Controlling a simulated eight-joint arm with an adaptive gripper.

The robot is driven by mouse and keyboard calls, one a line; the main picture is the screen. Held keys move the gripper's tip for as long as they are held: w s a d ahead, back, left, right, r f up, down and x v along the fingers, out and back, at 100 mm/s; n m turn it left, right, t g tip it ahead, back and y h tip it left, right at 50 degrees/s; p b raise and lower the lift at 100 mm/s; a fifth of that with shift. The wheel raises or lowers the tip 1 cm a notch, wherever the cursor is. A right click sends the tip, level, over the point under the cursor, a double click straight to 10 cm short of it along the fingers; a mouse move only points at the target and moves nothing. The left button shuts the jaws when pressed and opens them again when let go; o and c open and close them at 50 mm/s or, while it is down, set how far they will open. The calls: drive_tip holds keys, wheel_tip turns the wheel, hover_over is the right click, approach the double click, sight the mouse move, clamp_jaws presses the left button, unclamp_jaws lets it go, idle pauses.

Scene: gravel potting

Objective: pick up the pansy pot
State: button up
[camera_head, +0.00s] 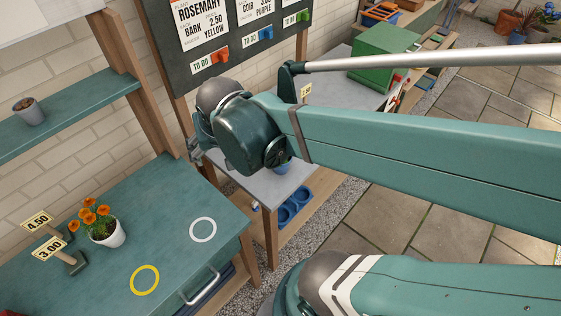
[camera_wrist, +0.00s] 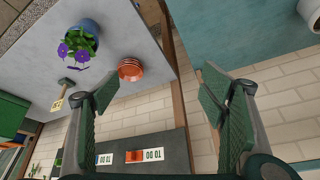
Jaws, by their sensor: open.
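The pansy pot (camera_wrist: 90,29) is a blue pot with purple flowers and green leaves. In the wrist view it stands on a grey tabletop at the upper left, apart from my fingers. In the head view a small blue piece (camera_head: 282,168), apparently this pot, shows below my arm, which hides the rest. My gripper (camera_wrist: 155,106) is open and empty, with its two green fingers spread wide in the wrist view. In the head view my gripper (camera_head: 196,150) is mostly hidden beside the wrist, over the gap between the teal and grey tables.
Terracotta saucers (camera_wrist: 131,69) are stacked near the pansy pot. An orange-flowered pot (camera_head: 107,235), price tags, a yellow ring (camera_head: 145,280) and a white ring (camera_head: 203,230) are on the teal table (camera_head: 160,200). A dark board (camera_head: 245,75) hangs behind; a green box (camera_head: 383,55) stands farther back.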

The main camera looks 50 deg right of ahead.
drive_tip(key=d+f+m+g+h, duration=0.1)
drive_tip(key=d+f+m, duration=0.3)
drive_tip(key=d, duration=0.2)
drive_tip(key=s+d+f+m+g+h+b, duration=0.1)
drive_tip(key=d+f+m+g, duration=0.1)
drive_tip(key=d+f, duration=0.3)
drive_tip(key=d+f+m+g, duration=0.1)
drive_tip(key=d+f+m, duration=0.4)
drive_tip(key=d, duration=0.2)
drive_tip(key=shift+s+d+f+m+g+h+b, duration=0.1)
drive_tip(key=shift+s+f+m+g+h+b, duration=0.2)
drive_tip(key=shift+s+g+h+b, duration=0.1)
drive_tip(key=shift+s+d+f+m, duration=0.25)
drive_tip(key=shift+d+f+m, duration=0.15)
drive_tip(key=shift+d, duration=0.05)
drive_tip(key=shift+b+x, duration=0.35)
drive_tip(key=shift+x, duration=0.9)
drive_tip(key=shift+d+f, duration=0.1)
